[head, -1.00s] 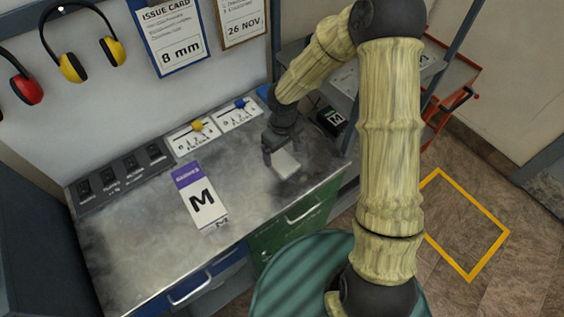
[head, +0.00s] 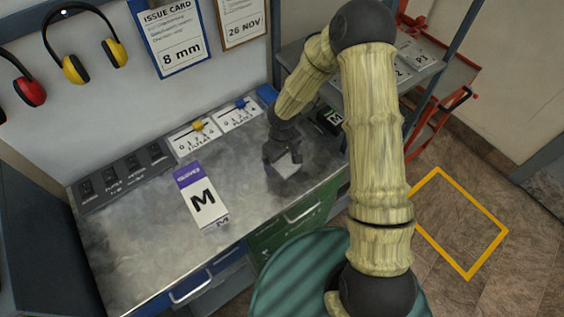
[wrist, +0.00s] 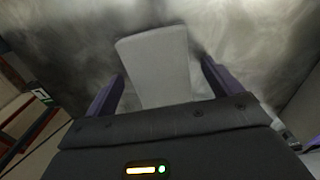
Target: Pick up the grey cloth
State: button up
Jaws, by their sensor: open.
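The grey cloth (head: 287,165) is a small pale grey flat piece on the metal worktop (head: 130,240), near its right end. In the wrist view the cloth (wrist: 158,65) lies between and beyond my two purple-grey fingers. My gripper (head: 283,158) is open, directly over the cloth, and hides part of it in the head view. In the wrist view the fingers of my gripper (wrist: 160,88) stand apart on either side of the cloth. I cannot tell whether they touch it.
Slider panels (head: 194,135) and a row of dark switches (head: 125,178) line the back. A dark box (head: 330,121) is on the right. The worktop's front left is clear.

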aim_at(282, 161)
jog(key=c, duration=1.1)
jog(key=shift+o, duration=0.2)
jog(key=shift+r, duration=0.1)
notch_tip(282, 161, up, 10)
jog(key=shift+b, duration=0.4)
